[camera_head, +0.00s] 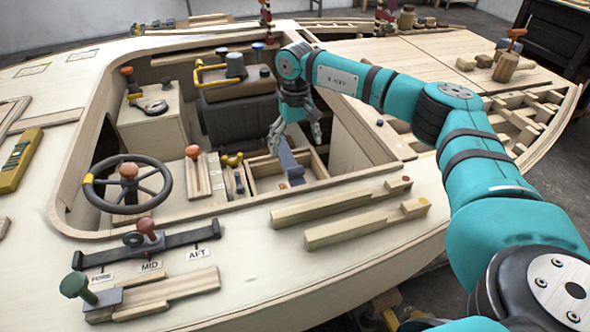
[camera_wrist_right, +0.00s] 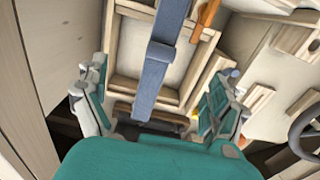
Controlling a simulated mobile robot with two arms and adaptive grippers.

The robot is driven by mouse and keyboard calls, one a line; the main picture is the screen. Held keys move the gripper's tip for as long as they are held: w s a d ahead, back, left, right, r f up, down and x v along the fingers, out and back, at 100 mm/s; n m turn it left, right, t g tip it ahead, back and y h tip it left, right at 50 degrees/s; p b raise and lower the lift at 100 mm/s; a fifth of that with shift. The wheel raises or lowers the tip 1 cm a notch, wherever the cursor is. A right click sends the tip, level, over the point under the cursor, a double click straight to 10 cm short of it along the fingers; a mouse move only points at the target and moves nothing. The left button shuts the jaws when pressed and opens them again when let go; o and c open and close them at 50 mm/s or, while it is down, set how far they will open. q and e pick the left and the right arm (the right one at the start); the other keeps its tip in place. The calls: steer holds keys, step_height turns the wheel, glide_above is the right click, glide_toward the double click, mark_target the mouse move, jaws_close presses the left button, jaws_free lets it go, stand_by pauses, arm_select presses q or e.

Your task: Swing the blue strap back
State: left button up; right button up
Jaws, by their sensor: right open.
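The blue strap (camera_head: 288,162) is a flat blue-grey band lying over a shallow wooden frame (camera_head: 262,184) in the cockpit. My right gripper (camera_head: 295,138) points down just above the far end of the strap, fingers spread. In the right wrist view its fingers (camera_wrist_right: 155,108) stand wide apart on either side of the strap, and nothing shows clamped between them. Whether a finger touches the strap is unclear. My left gripper is out of view.
A steering wheel (camera_head: 128,184) and an orange-topped lever (camera_head: 194,165) stand left of the frame. The cockpit's wooden edge (camera_head: 350,130) rises close on the right. Wooden bars (camera_head: 340,208) lie on the near deck. A dark block with yellow handles (camera_head: 236,105) sits behind.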

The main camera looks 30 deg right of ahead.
mark_target(295, 168)
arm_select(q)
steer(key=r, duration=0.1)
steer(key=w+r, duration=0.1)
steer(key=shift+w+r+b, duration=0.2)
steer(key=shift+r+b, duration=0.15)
arm_select(e)
step_height(295, 168, down, 9)
steer(key=shift+f, duration=0.15)
